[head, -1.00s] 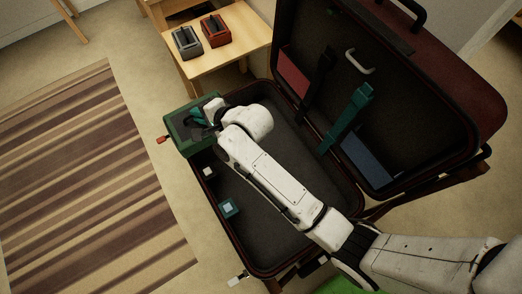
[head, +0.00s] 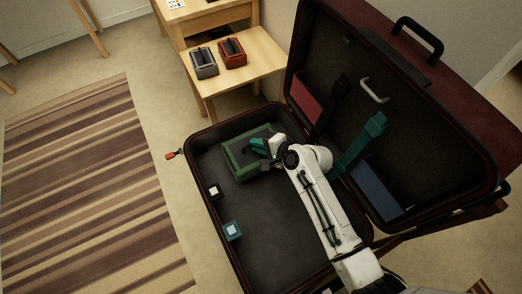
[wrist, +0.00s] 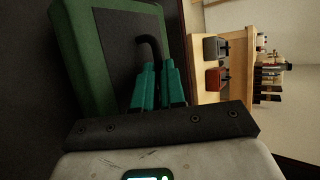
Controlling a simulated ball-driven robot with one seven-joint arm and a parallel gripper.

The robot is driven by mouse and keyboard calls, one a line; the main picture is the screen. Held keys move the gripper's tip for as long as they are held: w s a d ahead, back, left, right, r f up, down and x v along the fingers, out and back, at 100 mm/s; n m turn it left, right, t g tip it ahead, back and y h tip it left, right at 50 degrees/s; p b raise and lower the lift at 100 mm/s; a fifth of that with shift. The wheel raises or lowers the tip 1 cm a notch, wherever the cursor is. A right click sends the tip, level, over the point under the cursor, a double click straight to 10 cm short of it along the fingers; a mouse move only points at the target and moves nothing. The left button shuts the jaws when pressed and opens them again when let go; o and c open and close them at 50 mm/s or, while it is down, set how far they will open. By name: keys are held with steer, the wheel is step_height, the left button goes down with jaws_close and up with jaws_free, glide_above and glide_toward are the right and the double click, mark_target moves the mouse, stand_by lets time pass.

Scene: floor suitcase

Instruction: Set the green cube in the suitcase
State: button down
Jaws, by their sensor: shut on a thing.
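The green cube (head: 236,165) looks like a green box with a dark top panel and a dark handle. It is inside the outline of the open suitcase (head: 231,273), in the far left part of its base; I cannot tell whether it touches the bottom. My gripper (head: 257,146) has teal fingers and is shut on the handle of the green cube. In the wrist view my fingers (wrist: 157,75) close around the curved dark handle, and the green cube (wrist: 83,60) fills the upper left. The cube's far side is hidden there.
The suitcase lid stands open at right. A wooden table beyond holds a grey box (head: 204,63) and a red box (head: 232,53). The middle base is clear.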

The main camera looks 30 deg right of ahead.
steer(key=shift+d+f+b, duration=0.2)
steer(key=shift+f+b, duration=0.05)
steer(key=shift+f, duration=0.7)
steer(key=shift+d+f+b, duration=0.15)
steer(key=shift+f+b, duration=0.05)
steer(key=shift+f, duration=0.7)
steer(key=c, duration=1.7)
jaws_free()
steer(key=shift+s+f, duration=0.15)
steer(key=shift+f, duration=0.1)
steer(key=o, duration=0.5)
